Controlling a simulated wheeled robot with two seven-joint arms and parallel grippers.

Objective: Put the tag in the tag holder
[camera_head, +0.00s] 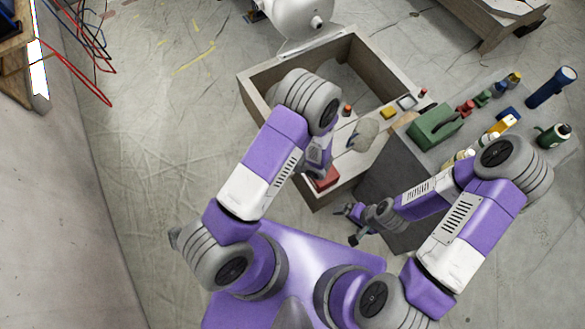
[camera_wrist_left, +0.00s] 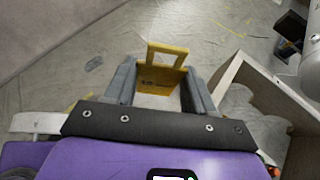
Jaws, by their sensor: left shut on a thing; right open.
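My left gripper (camera_wrist_left: 160,85) is shut on the yellow tag (camera_wrist_left: 166,54), which has a squared loop at its top and small dark markings on its face. The tag stands up between the two grey fingers in the left wrist view. In the head view my left arm hides the left gripper and the tag. My right gripper (camera_head: 354,224) is open and empty, low beside the grey cabinet. I cannot pick out the tag holder with certainty in either view.
A wooden open box (camera_head: 259,91) stands ahead, with a red block (camera_head: 323,180) at its near edge. To its right, a grey cabinet (camera_head: 391,165) carries a green box (camera_head: 434,127), several bottles and a blue flashlight (camera_head: 551,87). The sheeted floor is clear at left.

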